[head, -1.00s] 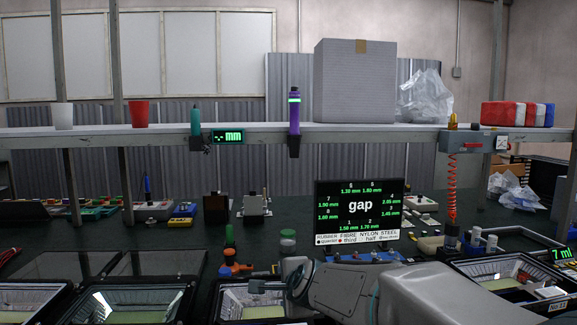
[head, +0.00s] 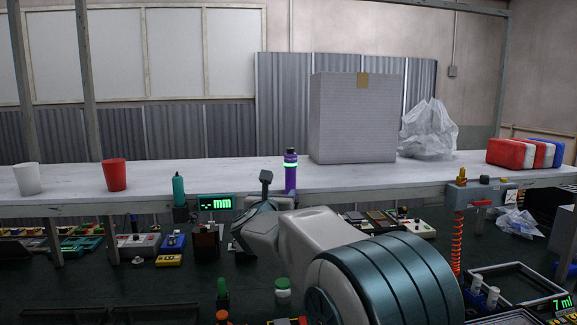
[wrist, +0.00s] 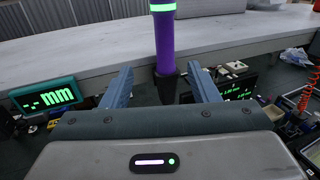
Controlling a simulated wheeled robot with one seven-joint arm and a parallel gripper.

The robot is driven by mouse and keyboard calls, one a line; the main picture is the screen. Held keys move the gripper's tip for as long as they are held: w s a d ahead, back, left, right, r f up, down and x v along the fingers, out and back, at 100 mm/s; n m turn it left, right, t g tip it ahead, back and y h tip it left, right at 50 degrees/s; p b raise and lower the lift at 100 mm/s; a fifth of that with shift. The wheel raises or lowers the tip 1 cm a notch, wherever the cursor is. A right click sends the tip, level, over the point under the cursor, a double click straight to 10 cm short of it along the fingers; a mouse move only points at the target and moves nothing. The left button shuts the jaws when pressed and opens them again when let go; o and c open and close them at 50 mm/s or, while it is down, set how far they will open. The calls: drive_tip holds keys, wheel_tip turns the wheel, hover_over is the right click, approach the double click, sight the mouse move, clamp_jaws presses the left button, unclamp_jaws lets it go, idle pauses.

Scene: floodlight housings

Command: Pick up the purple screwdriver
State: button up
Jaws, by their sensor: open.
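The purple screwdriver (head: 290,172) stands upright at the front edge of the shelf, with a dark top and a glowing green band. It also shows in the wrist view (wrist: 164,45), upright, with its dark lower end between and beyond my fingers. My gripper (wrist: 162,82) is open, one finger on each side of the screwdriver's line, and nothing is held. In the head view my gripper (head: 266,178) is raised to shelf height, just left of the screwdriver. Whether the fingers touch it cannot be told.
A teal tool (head: 179,188) and a green "mm" display (head: 215,203) are at the shelf edge to the left. A red cup (head: 114,175), a large grey box (head: 352,118) and a plastic bag (head: 430,130) stand on the shelf (head: 235,172). The bench below is crowded.

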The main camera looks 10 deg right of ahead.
sight(290, 179)
drive_tip(key=shift+m, duration=0.3)
drive_tip(key=p+x, duration=0.1)
drive_tip(key=x, duration=0.3)
drive_tip(key=p+x, duration=0.2)
drive_tip(key=x, duration=0.2)
drive_tip(key=shift+w+d+r+p, duration=0.2)
drive_tip(key=shift+w+p, duration=0.05)
drive_tip(key=shift+p, duration=0.05)
drive_tip(key=p+x, duration=0.3)
drive_tip(key=x, duration=0.1)
drive_tip(key=shift+w+d+r+p, duration=0.1)
drive_tip(key=shift+d+p, duration=0.25)
drive_tip(key=shift+p, duration=0.05)
drive_tip(key=shift+w+d, duration=0.15)
drive_tip(key=shift+w, duration=0.3)
drive_tip(key=c, duration=1.1)
clamp_jaws()
